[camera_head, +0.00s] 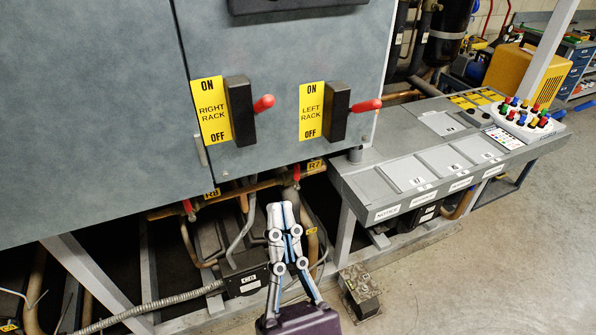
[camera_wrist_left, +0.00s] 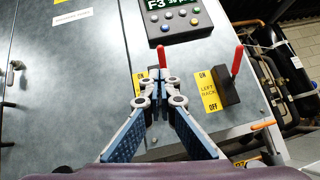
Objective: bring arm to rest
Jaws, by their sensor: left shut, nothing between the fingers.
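My left gripper (camera_head: 281,212) is in the lower middle of the head view, in front of the grey cabinet (camera_head: 110,120) and below its switches. Its fingers are shut and empty. It also shows in the left wrist view (camera_wrist_left: 160,78). The right rack switch (camera_head: 241,110) and the left rack switch (camera_head: 338,110) are black boxes with red handles beside yellow ON/OFF labels. In the head view the gripper is apart from both. In the left wrist view the left rack switch (camera_wrist_left: 226,90) is clear, and the fingers partly cover the other switch. My right gripper is not in view.
A grey bench (camera_head: 385,180) with covers and a white button box (camera_head: 523,118) stands to the right. Pipes and a frame lie under the cabinet. A small metal block (camera_head: 361,290) is on the floor near the gripper. Floor at the lower right is clear.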

